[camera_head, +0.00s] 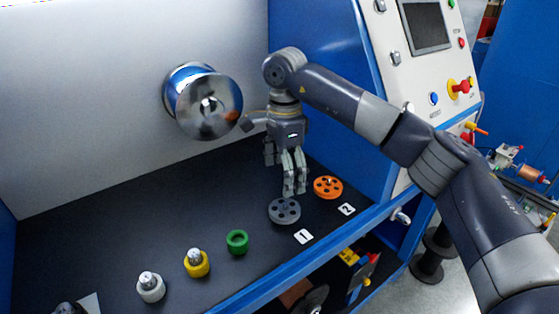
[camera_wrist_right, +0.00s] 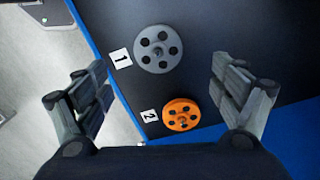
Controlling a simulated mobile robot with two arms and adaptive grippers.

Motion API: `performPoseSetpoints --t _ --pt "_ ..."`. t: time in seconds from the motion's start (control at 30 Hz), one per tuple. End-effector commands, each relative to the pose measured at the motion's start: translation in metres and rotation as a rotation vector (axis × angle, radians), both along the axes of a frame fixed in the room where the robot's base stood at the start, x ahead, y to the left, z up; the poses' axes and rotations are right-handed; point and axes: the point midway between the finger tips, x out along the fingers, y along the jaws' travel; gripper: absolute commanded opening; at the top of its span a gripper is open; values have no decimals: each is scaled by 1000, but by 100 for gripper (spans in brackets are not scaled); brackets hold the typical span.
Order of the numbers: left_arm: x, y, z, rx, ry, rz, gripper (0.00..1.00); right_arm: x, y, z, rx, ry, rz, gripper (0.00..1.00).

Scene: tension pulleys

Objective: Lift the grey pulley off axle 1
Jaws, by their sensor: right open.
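The grey pulley (camera_head: 284,211) lies flat at the label marked 1 (camera_head: 304,236), near the front edge of the black deck. In the right wrist view the grey pulley (camera_wrist_right: 158,49) shows its holes and a small axle tip at its centre. My right gripper (camera_head: 290,186) points down above and slightly behind it, apart from it. The orange pulley (camera_head: 328,187) lies at label 2 (camera_head: 346,209), to the right of the grey one. My left gripper is not in view.
A shiny metal spool (camera_head: 208,105) sticks out from the back wall. A blue rail (camera_head: 300,262) edges the deck. The rear deck is clear.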

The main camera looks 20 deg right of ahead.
Motion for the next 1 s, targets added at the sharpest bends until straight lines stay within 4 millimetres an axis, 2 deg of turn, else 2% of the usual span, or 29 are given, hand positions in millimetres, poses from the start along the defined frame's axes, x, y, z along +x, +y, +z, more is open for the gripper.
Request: performPoseSetpoints --t 0.1,0.2,0.3,0.37,0.5,0.6,0.7,0.83,1.0 --pt "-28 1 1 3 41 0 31 -1 0 -18 -1 5 0 88" --pt "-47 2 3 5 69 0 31 -1 0 -36 -1 5 0 88" --pt "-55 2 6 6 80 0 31 -1 0 -55 0 5 0 88" --pt "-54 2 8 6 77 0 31 -1 0 -65 1 4 -1 88" --pt "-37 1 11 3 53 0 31 -1 0 -84 1 2 -1 88" --pt "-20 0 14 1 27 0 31 -1 0 -93 1 2 -1 88" --pt "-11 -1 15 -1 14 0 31 -1 0 -98 1 0 0 88" --pt "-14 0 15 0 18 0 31 -1 0 -100 1 0 0 88" --pt "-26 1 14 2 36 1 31 0 0 -100 1 0 0 85"
